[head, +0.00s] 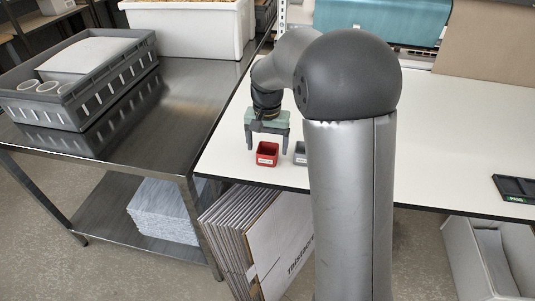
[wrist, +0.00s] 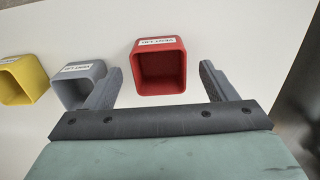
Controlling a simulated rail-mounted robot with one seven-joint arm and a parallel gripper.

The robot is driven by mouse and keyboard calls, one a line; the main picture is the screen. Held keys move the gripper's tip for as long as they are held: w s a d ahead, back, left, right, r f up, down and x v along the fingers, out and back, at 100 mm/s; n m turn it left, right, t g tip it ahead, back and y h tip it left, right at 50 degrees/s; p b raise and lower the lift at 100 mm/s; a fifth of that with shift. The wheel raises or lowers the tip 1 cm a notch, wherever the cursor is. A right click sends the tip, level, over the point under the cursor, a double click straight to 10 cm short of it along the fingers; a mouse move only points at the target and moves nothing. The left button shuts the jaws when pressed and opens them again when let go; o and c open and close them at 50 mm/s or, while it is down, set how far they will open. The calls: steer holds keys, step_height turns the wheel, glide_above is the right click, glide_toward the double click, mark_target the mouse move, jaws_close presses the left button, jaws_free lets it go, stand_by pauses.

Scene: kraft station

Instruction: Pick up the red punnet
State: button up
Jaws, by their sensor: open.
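The red punnet (head: 267,154) is a small open-topped square box with a white label, standing on the white table near its left front corner. It also shows in the wrist view (wrist: 160,68), where its inside looks empty. My gripper (head: 267,140) is open above and behind the punnet in the head view. In the wrist view the two grey fingers (wrist: 160,82) are spread, one to each side of the punnet's lower part in the picture. I cannot tell whether either finger touches it.
A grey punnet (wrist: 80,84) stands left of the red one in the wrist view, close by the left finger. A yellow punnet (wrist: 24,78) is farther left. A dark tray (head: 516,188) lies at the white table's (head: 430,140) right. The steel table (head: 180,110) adjoins at left.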

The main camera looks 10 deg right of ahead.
mark_target(267, 151)
steer(key=shift+f, duration=1.6)
steer(key=c, duration=1.1)
steer(key=shift+o, duration=0.2)
steer(key=shift+r, duration=0.1)
